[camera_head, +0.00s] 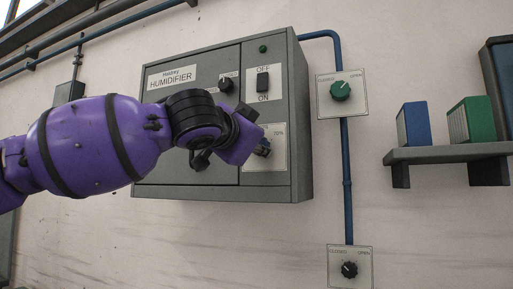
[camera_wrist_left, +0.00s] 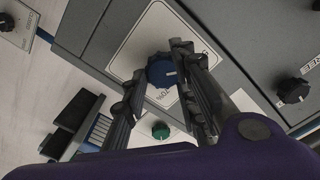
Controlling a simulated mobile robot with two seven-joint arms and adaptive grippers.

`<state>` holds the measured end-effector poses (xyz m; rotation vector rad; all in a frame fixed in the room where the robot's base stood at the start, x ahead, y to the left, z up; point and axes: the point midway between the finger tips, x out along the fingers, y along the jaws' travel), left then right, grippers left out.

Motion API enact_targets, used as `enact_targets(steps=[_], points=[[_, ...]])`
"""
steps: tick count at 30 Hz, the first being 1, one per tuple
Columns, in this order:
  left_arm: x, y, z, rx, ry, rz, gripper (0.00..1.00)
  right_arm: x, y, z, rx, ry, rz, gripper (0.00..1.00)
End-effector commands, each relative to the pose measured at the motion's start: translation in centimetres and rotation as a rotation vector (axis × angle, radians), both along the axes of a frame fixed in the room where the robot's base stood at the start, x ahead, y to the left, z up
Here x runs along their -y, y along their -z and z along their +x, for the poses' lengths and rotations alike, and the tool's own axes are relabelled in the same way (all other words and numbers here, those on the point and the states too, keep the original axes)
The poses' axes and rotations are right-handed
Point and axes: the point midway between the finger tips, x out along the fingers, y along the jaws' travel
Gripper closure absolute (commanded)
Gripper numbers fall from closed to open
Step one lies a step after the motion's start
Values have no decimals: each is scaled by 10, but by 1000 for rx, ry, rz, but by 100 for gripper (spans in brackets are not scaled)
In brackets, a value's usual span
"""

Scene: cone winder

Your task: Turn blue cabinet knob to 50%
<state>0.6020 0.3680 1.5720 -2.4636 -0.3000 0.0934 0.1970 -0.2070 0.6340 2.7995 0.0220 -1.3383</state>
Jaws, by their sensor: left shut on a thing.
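The blue knob (camera_head: 263,147) sits on a pale dial plate (camera_head: 274,160) at the lower right of the grey humidifier cabinet (camera_head: 301,120). In the head view my left gripper (camera_head: 258,146) hides most of the knob and part of its plate. In the left wrist view the blue knob (camera_wrist_left: 161,71) lies between the two fingertips, with a white pointer line on its face. My left gripper (camera_wrist_left: 163,76) is shut on the knob, one finger at each side. My right gripper is not in view.
The cabinet carries a black knob (camera_head: 226,85) and an ON/OFF switch (camera_head: 263,82). To its right are a blue pipe (camera_head: 346,190), a green knob (camera_head: 340,91), a lower black knob (camera_head: 349,269) and a grey shelf (camera_head: 450,153) holding blue and green binders.

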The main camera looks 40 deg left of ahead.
Motion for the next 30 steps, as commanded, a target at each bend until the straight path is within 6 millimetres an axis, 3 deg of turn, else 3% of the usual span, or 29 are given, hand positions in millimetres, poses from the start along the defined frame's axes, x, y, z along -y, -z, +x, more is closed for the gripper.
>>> enact_targets(steps=[1, 11, 12, 14, 30], points=[[2, 13, 3, -24, 5, -9, 99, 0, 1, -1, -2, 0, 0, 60], [2, 12, 3, -22, 5, -11, 99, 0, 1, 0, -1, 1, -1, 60], [2, 12, 3, -22, 4, -9, 68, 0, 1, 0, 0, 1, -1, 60], [2, 12, 3, -23, 4, -10, 61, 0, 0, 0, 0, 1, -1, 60], [1, 6, 1, -12, 2, -9, 61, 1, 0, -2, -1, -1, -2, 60]])
